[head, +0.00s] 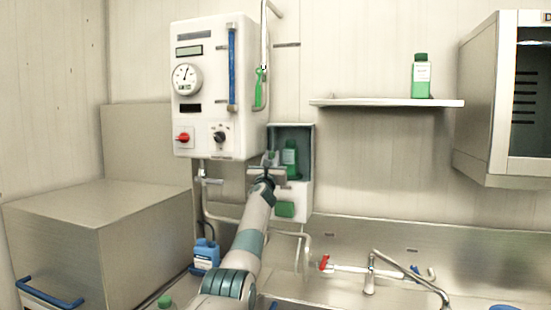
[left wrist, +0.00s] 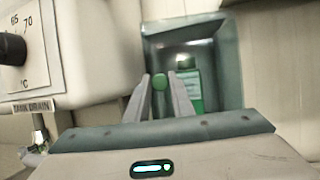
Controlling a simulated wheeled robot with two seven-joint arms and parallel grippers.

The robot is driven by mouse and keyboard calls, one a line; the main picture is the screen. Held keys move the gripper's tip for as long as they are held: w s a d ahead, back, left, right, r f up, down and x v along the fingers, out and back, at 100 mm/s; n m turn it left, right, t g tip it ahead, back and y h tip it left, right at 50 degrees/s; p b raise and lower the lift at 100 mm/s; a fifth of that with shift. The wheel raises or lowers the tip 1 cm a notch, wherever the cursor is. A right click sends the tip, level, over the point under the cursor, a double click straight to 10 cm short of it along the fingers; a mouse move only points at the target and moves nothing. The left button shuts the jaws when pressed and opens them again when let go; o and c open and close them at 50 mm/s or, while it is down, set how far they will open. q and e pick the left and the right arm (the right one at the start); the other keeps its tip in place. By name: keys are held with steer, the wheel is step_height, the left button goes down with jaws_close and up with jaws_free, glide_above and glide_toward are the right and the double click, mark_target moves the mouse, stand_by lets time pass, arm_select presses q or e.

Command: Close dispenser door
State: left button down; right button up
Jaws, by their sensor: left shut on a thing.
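The dispenser (head: 304,196) is a white wall box below and right of the control panel. Its upper compartment is open, with a grey-green interior that also shows in the left wrist view (left wrist: 222,55). A green bottle (head: 290,155) stands inside; it also shows in the left wrist view (left wrist: 194,82). My left gripper (head: 269,160) is in front of the compartment's left part. Its fingers are shut on a green rounded thing (left wrist: 160,83); I cannot tell whether this is the door's knob. The door panel cannot be made out clearly. My right gripper is out of view.
The control panel (head: 215,90), with gauge and knobs, juts out at upper left of the dispenser. A shelf (head: 380,102) holds another green bottle (head: 421,76). A sink tap (head: 370,272) and pipes lie below right. A large steel box (head: 110,235) stands at left.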

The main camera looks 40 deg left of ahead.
arm_select(q)
steer(key=shift+w+a+m+t+h, duration=0.2)
steer(key=shift+a+m+t+h, duration=0.4)
steer(key=shift+h, duration=0.3)
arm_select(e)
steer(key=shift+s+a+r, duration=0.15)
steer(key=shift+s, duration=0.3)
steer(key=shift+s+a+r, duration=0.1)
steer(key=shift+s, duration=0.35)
arm_select(q)
steer(key=c, duration=1.6)
jaws_free()
steer(key=shift+o, duration=0.2)
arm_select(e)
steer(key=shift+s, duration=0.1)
